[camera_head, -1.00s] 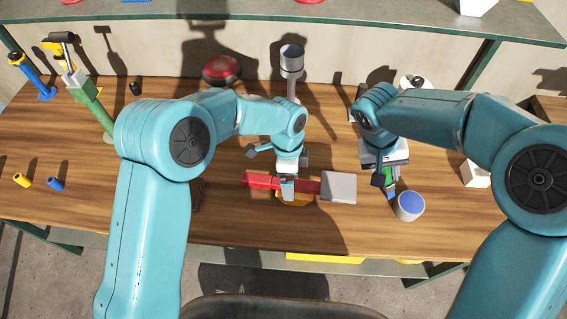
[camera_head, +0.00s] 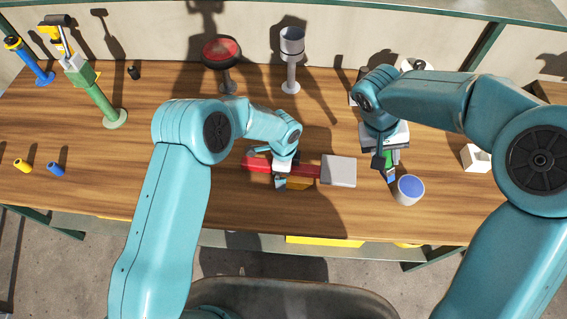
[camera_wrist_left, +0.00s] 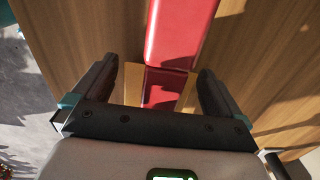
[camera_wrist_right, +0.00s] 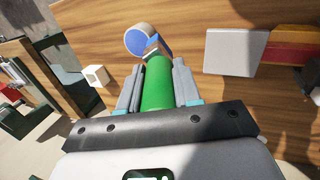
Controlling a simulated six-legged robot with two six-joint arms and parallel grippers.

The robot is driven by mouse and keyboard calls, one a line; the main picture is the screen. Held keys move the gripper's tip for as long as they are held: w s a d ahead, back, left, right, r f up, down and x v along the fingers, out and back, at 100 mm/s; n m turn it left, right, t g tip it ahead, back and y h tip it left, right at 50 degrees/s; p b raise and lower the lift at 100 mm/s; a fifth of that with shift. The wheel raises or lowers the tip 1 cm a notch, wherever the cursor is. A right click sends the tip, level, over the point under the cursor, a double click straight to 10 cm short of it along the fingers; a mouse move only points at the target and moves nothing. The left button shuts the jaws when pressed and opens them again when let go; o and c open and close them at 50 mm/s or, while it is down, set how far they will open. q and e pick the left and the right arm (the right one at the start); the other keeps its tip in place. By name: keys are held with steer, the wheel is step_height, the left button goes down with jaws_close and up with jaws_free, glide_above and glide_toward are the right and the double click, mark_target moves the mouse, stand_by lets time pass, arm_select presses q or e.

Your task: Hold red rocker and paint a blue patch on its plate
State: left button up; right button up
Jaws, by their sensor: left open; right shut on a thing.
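The red rocker (camera_head: 305,170) is a red bar with a light grey plate (camera_head: 339,170) at its right end, above an orange-yellow support (camera_head: 299,184). My left gripper (camera_head: 281,181) is at the bar's left part. In the left wrist view, its open fingers (camera_wrist_left: 155,88) stand on either side of the red bar (camera_wrist_left: 180,35), with gaps. My right gripper (camera_head: 389,165) is shut on the green handle (camera_wrist_right: 157,85) of a brush, right of the plate. The brush's blue tip is beside the paint pot (camera_head: 410,191), which has blue paint inside; whether they touch is unclear.
A red round-topped stand (camera_head: 221,52) and a grey cup-topped post (camera_head: 291,45) stand behind the rocker. A green post tool (camera_head: 95,85) is at left. Yellow (camera_head: 23,166) and blue (camera_head: 56,168) cylinders lie front left. A white box (camera_head: 475,157) is at right.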

arm_select(q)
steer(key=shift+s, duration=0.1)
steer(key=c, duration=1.7)
steer(key=o, duration=1.7)
steer(key=c, duration=1.3)
